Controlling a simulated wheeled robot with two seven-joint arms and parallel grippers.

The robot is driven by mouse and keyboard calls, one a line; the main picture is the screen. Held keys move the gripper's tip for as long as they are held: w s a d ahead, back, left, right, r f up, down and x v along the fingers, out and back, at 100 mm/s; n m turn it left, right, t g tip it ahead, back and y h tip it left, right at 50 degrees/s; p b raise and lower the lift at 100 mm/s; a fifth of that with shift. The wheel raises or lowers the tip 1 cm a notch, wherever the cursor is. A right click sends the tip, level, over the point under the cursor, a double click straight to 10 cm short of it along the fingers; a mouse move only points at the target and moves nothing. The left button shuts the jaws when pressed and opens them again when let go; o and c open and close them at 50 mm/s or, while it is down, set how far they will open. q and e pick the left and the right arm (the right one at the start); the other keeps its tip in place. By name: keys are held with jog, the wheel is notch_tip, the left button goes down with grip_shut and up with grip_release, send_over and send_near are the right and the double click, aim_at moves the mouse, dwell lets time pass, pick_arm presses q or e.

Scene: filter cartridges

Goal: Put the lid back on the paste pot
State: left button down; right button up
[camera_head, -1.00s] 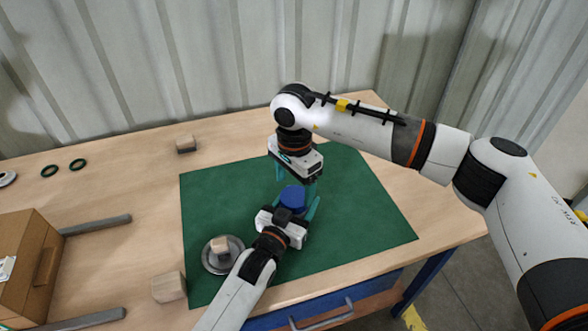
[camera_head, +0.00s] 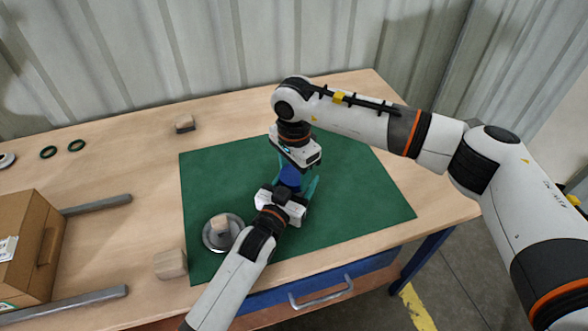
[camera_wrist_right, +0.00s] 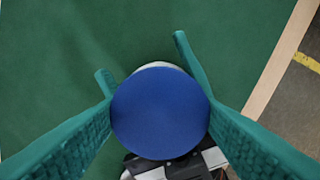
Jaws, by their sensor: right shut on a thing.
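A round blue lid (camera_head: 290,177) is over the green mat, above the left hand. In the right wrist view the lid (camera_wrist_right: 160,112) lies between my right gripper's teal fingers (camera_wrist_right: 160,120), which are shut on it. My right gripper (camera_head: 295,180) points down from above. A pale sliver of the pot (camera_wrist_right: 160,66) shows behind the lid's edge; the rest is hidden. I cannot tell whether the lid is seated on it. My left gripper (camera_head: 300,186) comes in low, its fingers on either side of the pot; their contact with it is hidden.
A grey metal dish (camera_head: 208,240) with a wooden block stands on the green mat (camera_head: 370,200). The mat's right side is clear.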

jog(key=m, duration=0.3)
jog(key=o, duration=1.1)
jog(key=shift+r, duration=2.25)
jog(key=shift+c, duration=0.4)
